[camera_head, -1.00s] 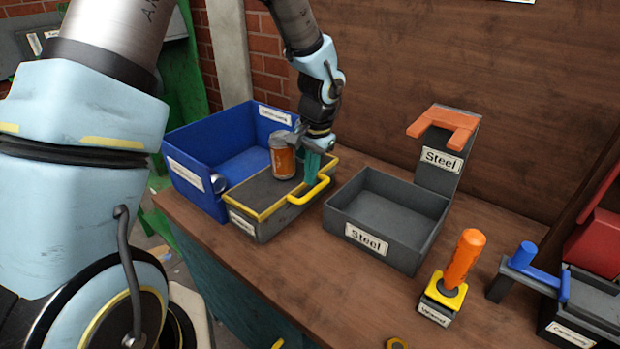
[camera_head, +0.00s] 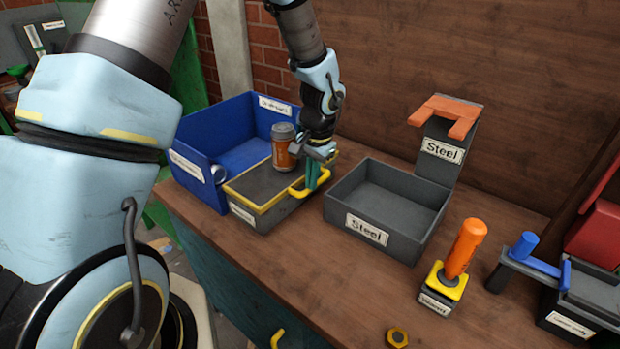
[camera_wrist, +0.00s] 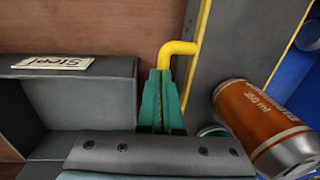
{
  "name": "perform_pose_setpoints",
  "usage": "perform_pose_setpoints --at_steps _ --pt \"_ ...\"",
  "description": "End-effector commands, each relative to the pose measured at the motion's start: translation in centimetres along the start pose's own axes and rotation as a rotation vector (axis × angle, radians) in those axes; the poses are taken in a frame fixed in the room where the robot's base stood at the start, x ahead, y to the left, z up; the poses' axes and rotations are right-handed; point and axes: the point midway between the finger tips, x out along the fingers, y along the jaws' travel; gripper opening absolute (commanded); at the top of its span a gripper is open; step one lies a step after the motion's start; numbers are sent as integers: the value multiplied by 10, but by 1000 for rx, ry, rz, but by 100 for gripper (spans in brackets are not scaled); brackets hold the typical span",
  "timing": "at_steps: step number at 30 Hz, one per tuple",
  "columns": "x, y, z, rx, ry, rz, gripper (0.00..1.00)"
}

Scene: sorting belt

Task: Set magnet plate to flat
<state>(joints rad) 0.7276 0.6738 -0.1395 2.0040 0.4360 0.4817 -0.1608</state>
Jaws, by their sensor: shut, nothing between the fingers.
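The magnet plate (camera_head: 250,183) is a dark grey slab with yellow edging on a grey labelled base, next to the blue bin. It looks near level; I cannot tell a small tilt. Its yellow handle (camera_head: 297,193) sticks out at the front right and shows in the wrist view (camera_wrist: 176,48). An orange can (camera_head: 283,150) stands on the plate; it is also in the wrist view (camera_wrist: 262,115). My gripper (camera_head: 312,183) points down at the handle, its teal fingers (camera_wrist: 160,82) together with nothing between them. The fingers hide part of the handle; I cannot tell whether they touch it.
A grey steel bin (camera_head: 345,208) is close on the right. An orange-handled lever (camera_head: 466,248), a yellow nut (camera_head: 397,338) and a blue-handled device (camera_head: 524,250) lie further right.

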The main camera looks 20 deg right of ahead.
Motion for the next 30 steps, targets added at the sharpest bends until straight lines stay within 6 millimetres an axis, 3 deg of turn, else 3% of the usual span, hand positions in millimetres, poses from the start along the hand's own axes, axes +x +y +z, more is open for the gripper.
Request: perform_pose_setpoints --at_steps 9,13,21,23,30 --pt "5 1 2 1 -5 3 0" --pt "-2 1 1 1 -5 3 0" --pt "-47 -5 -6 -3 2 0 0" --pt "-50 -4 -8 -3 7 -1 0" --pt "-97 0 -7 -3 8 -2 0"
